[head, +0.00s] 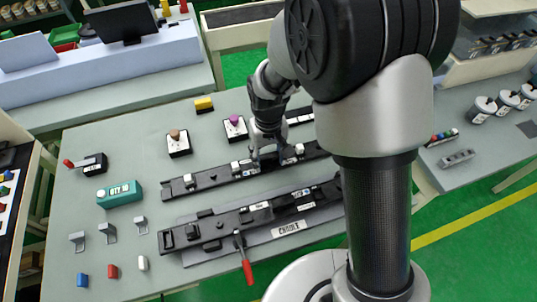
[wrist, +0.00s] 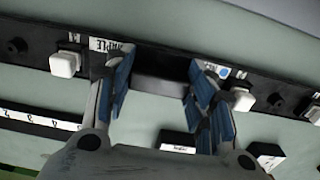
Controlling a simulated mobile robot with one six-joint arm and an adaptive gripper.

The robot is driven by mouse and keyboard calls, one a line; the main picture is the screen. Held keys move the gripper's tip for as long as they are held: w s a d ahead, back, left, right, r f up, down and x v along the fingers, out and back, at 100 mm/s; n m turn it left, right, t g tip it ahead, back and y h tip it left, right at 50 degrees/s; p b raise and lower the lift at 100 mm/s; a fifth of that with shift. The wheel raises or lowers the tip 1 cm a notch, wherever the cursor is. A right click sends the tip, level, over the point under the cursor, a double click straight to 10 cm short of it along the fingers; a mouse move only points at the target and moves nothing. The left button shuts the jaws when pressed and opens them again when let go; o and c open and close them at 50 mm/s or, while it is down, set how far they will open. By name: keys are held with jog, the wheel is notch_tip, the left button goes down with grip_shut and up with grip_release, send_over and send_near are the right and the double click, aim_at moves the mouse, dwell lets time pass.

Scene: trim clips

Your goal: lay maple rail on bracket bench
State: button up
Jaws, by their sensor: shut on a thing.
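The maple rail (head: 213,179) is a long dark bar with white blocks on it, lying across the middle of the grey table in the head view. In the wrist view the rail (wrist: 160,58) crosses the top, with a partly hidden label reading "MAPL" and a white block beyond each finger. My gripper (head: 270,160) reaches down onto the rail, and its blue-padded fingers (wrist: 158,72) straddle a raised dark middle part, shut on it. I cannot tell whether the rail is lifted off the table. My arm hides its right end. No bench is clearly marked as the bracket bench.
A longer dark fixture (head: 210,232) with a white label and a red-handled tool (head: 246,265) lies in front. Small grey brackets (head: 108,233), a teal box (head: 120,195) and button boxes (head: 179,143) stand around. A side bench (head: 470,180) with cups is at the right.

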jog(key=o, duration=1.4)
notch_tip(320, 180, up, 12)
dwell(0.4)
jog(key=s+d+r+m+t, duration=0.2)
jog(key=s+d+r, duration=0.6)
jog(key=s+r, duration=0.15)
jog(key=s+d+t, duration=0.1)
jog(key=s, duration=0.2)
jog(key=s+d, duration=0.2)
jog(key=s, duration=0.1)
jog(key=s+d+r+m+t, duration=0.1)
jog(key=s, duration=0.3)
jog(key=shift+d+r+t, duration=0.1)
jog(key=shift+d+t, duration=0.2)
